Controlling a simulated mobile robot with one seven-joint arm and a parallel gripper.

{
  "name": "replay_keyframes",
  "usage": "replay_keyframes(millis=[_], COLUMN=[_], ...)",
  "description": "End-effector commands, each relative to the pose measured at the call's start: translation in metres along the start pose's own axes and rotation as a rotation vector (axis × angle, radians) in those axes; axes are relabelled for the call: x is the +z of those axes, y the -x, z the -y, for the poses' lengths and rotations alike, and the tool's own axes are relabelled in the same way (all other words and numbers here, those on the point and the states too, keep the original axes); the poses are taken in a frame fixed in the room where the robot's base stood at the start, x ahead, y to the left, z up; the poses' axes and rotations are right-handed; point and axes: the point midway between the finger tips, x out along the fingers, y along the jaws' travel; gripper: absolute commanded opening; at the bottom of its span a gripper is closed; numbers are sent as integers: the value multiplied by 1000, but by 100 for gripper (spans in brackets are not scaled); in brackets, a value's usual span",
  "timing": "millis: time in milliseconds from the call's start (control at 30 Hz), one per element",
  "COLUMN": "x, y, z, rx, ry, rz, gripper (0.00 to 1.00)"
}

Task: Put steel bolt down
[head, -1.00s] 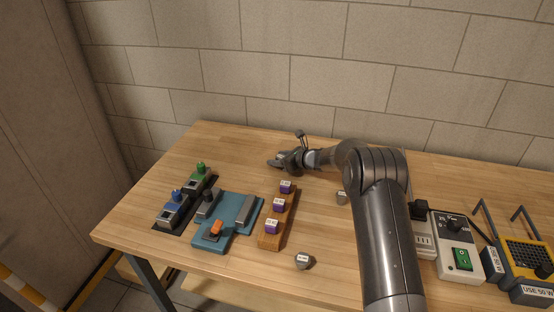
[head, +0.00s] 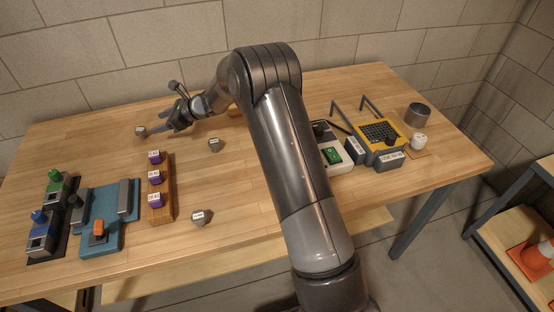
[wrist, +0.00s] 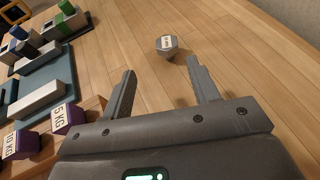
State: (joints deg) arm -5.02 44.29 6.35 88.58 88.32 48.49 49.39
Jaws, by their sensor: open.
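A grey hexagonal piece with a white label, which I take for the steel bolt (head: 140,131), rests on the wooden table at the back left. In the wrist view the bolt (wrist: 167,46) lies just beyond my fingertips, between their lines and apart from both. Its label is too small to read surely. My gripper (head: 160,128) is open, low over the table, with nothing between the fingers; the wrist view shows the spread fingers (wrist: 163,74). Two similar grey labelled pieces lie on the table, one mid-table (head: 214,145) and one near the front edge (head: 199,218).
Purple labelled weights (head: 155,178) stand in a wooden rack (head: 166,204) before my gripper. A blue fixture (head: 101,240) and dark blocks with green and blue knobs (head: 42,240) are at left. A yellow-framed device (head: 374,132) and metal cup (head: 418,115) stand right. Bare table surrounds the bolt.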

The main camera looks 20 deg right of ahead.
Motion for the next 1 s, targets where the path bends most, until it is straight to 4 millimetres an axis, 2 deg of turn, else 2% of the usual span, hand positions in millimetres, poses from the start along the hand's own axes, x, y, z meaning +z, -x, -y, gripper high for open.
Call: replay_keyframes(millis=[33, 200, 500, 733, 1000], x=[13, 47, 82, 89, 77], y=[13, 64, 163, 238, 322], z=[-5, -36, -101, -154, -217], rx=[7, 54, 149, 233, 355], ry=[55, 303, 744, 1059, 1396], rz=[-14, -96, -265, -408, -594], gripper=[55, 55, 55, 55, 55])
